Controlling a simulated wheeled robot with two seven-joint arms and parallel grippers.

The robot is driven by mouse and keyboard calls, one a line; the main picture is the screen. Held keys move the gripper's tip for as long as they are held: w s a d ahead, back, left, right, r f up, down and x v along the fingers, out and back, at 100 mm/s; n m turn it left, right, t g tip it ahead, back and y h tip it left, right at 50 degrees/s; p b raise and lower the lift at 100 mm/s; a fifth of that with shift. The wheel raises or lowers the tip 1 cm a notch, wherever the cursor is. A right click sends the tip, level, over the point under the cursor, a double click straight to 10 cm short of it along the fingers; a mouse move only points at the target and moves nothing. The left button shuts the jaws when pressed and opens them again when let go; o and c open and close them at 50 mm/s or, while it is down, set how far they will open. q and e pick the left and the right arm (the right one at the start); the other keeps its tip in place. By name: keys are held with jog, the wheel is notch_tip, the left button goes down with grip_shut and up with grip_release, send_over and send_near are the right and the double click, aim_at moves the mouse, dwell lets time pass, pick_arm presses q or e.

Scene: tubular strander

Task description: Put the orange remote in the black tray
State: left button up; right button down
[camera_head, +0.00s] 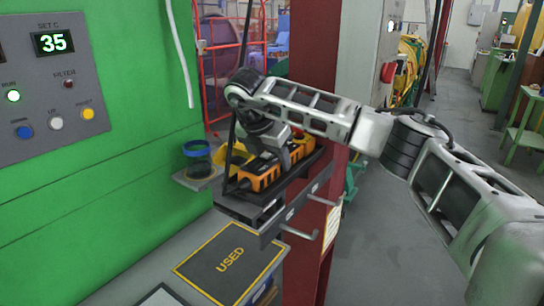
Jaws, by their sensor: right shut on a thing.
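The orange remote (262,178), with black parts, is at the narrow black tray (241,211) fixed to the red column. My right gripper (283,159) comes down over the remote from above and is shut on it, hiding its middle. The remote lies along the tray's length, low at the tray; I cannot tell whether it touches the tray floor. My left gripper is not in view.
Metal hooks (300,234) stick out below the tray. A dark panel marked USED (229,262) lies on the grey surface below. A small shelf with a blue-rimmed cup (196,149) is left of the tray. The green machine (90,190) fills the left side.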

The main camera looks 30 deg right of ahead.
jog(key=shift+f, duration=0.15)
jog(key=c, duration=0.8)
grip_release()
jog(key=shift+c, duration=0.2)
